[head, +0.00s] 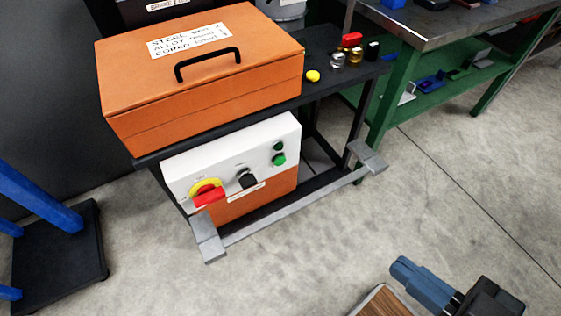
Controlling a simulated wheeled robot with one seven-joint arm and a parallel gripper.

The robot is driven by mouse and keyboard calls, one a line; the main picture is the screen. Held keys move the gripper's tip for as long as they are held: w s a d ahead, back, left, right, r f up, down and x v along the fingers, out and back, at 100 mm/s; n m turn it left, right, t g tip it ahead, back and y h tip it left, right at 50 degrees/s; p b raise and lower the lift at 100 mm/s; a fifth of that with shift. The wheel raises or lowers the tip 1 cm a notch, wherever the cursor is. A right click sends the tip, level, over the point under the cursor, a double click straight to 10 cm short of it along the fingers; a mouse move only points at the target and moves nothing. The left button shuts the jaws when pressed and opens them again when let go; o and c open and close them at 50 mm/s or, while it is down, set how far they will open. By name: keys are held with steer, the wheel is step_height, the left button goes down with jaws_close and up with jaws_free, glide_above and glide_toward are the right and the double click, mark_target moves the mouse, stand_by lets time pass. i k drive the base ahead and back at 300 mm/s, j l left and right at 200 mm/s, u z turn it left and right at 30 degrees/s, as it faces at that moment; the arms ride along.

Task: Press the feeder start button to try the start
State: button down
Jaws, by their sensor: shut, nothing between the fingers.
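A white control panel (222,157) sits on the front of the orange unit under the dark bench top. At its right are a bright green button (279,159) and a darker green button or lamp (279,146) just above it. Their labels are too small to read, so I cannot tell which is marked feeder start. A black selector knob (247,180) is mid-panel, and a red handle on a yellow disc (207,192) is at the left. My gripper (399,268) is shut and empty at the bottom right, its blue-grey fingers pointing left, well apart from the panel.
A grey metal bar (295,207) with upturned end plates runs low before the panel. An orange lidded box (200,75) stands on the bench. A green-framed workbench (425,25) is at the upper right. The concrete floor between gripper and bar is clear.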

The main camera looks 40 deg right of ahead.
mark_target(279, 160)
steer(key=i+l+z, duration=0.15)
steer(key=l, duration=2.05)
steer(key=k+l, duration=0.05)
steer(key=k, duration=0.05)
